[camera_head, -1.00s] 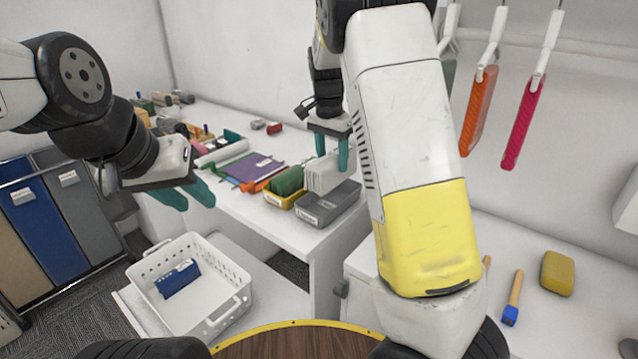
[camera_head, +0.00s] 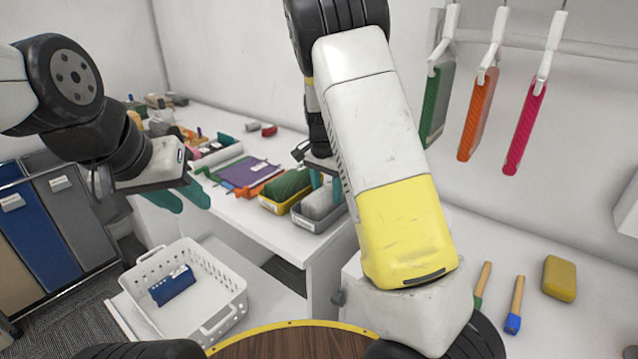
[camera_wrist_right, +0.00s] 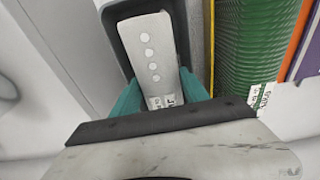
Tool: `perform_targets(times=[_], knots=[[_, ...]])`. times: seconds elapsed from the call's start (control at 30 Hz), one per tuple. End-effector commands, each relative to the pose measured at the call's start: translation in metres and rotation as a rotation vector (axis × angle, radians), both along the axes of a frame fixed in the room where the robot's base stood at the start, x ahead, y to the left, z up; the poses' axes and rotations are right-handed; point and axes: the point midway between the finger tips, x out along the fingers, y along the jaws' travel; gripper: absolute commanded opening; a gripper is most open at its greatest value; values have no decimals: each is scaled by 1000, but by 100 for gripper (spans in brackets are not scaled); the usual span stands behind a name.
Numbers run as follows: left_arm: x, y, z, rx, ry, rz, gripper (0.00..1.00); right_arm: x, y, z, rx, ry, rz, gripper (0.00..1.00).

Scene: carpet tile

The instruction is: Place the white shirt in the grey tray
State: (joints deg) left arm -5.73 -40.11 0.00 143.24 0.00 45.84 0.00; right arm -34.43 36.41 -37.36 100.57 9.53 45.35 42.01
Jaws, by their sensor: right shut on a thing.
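The white shirt (camera_head: 318,203) is a pale folded bundle with a row of round dots, seen from above in the right wrist view (camera_wrist_right: 152,50). It is inside the walls of the grey tray (camera_head: 318,224), which also shows in the right wrist view (camera_wrist_right: 118,40). My right gripper (camera_head: 326,184) is over the tray, its teal fingers shut on the shirt. I cannot tell if the shirt touches the tray floor. My left gripper (camera_head: 180,197) is open and empty, above and left of the white basket.
A yellow tray (camera_head: 274,206) holding a green folded item (camera_head: 288,184) stands directly left of the grey tray. A purple folded item (camera_head: 248,172) lies beyond. The white basket (camera_head: 212,327) holds a blue item (camera_head: 172,286). Hanging items line the right wall.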

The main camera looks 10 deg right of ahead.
Motion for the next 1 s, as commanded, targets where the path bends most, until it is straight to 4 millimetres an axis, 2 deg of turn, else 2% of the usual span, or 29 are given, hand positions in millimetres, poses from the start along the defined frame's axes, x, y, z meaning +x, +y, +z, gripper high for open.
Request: perform_targets(times=[0.3, 0.33, 0.37, 0.67, 0.77, 0.87, 1.0], knots=[[0, 0, 0, 0, 0, 0, 33, 1, 0, -2, 1, -2, 0, 5], [0, 0, 0, 0, 0, 0, 33, 1, 0, -2, 1, -2, 0, 56], [0, 0, 0, 0, 0, 0, 33, 1, 0, -2, 1, -2, 0, 62], [0, 0, 0, 0, 0, 0, 33, 1, 0, -1, 1, -2, 1, 62], [0, 0, 0, 0, 0, 0, 33, 0, 1, 4, 1, -3, 1, 62], [0, 0, 0, 0, 0, 0, 33, 0, 3, 18, 3, -5, 4, 62], [0, 0, 0, 0, 0, 0, 33, -2, 5, 48, 3, -7, 4, 62]])
